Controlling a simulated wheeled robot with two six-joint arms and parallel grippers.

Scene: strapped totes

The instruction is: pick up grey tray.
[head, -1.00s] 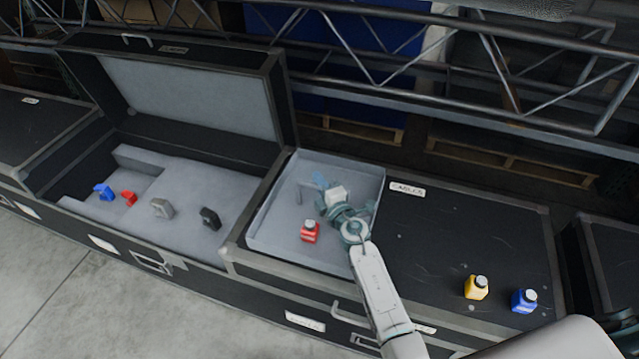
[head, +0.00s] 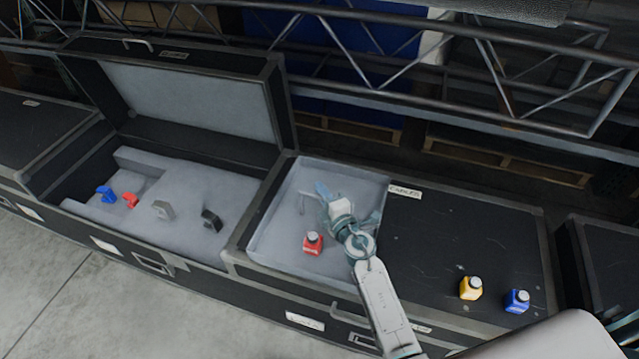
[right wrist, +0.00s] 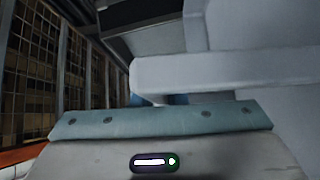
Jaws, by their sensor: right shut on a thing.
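The grey tray (head: 283,238) sits at the top of the black case in the middle of the head view. It is shallow, with a thin bar-like handle (head: 304,196) standing inside it. My right gripper (head: 324,190) reaches in over the tray from the front right and is shut on the handle, its fingers partly hidden by the wrist. In the right wrist view, a pale grey bar (right wrist: 220,70) crosses just in front of the gripper. A red bottle (head: 313,244) with a pale cap stands in the tray. My left gripper is not in view.
An open foam-lined case (head: 200,185) at left holds a blue, a red, a grey and a black piece. On the black lid (head: 440,235) at right stand a yellow bottle (head: 471,288) and a blue bottle (head: 517,301). A metal truss (head: 450,95) runs behind.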

